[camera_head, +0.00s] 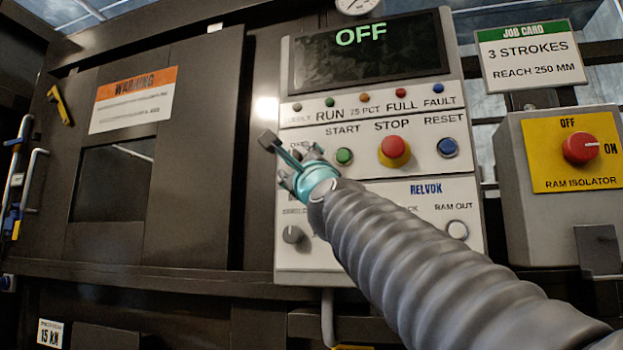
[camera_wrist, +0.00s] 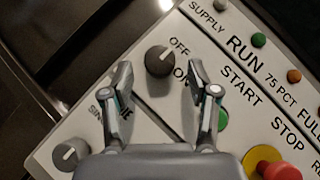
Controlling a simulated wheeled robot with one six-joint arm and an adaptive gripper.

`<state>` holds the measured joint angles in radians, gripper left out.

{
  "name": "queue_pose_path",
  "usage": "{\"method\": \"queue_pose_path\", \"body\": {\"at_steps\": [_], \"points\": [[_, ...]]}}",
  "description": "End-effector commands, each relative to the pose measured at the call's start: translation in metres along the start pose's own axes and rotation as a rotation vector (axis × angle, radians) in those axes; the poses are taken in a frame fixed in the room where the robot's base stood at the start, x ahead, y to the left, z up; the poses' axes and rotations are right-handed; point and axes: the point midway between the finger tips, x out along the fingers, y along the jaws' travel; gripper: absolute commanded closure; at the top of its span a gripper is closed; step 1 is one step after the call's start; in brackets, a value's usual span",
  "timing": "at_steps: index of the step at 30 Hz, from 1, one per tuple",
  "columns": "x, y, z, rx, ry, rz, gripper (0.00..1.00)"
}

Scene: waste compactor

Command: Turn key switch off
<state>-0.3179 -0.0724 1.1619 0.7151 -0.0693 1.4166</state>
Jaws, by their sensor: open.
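The key switch (camera_wrist: 159,61) is a dark round knob on the pale control panel (camera_wrist: 105,110), with OFF and ON printed to its right in the wrist view. A small light mark shows on it, but I cannot tell clearly which label it points to. My gripper (camera_wrist: 160,70) is open, with one finger on each side of the switch in that view; no contact is visible. In the head view my gripper (camera_head: 278,160) is in front of the panel's left edge and hides the switch. The panel display (camera_head: 365,48) reads OFF.
Right of the switch are a green START button (camera_head: 344,156), a red STOP button (camera_head: 393,150) and a blue RESET button (camera_head: 448,147). A grey selector knob (camera_head: 293,234) is below. A yellow isolator plate (camera_head: 575,150) with a red knob is far right.

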Motion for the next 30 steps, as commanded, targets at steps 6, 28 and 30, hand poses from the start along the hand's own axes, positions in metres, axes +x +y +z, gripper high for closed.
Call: {"method": "queue_pose_path", "body": {"at_steps": [6, 28, 30], "points": [[-0.014, 0.0, 0.001, -0.002, -0.004, 0.001, 0.4], [-0.107, 0.0, 0.0, 0.0, -0.003, 0.001, 0.4], [-0.108, 0.0, 0.001, 0.0, -0.004, 0.0, 0.4]]}}
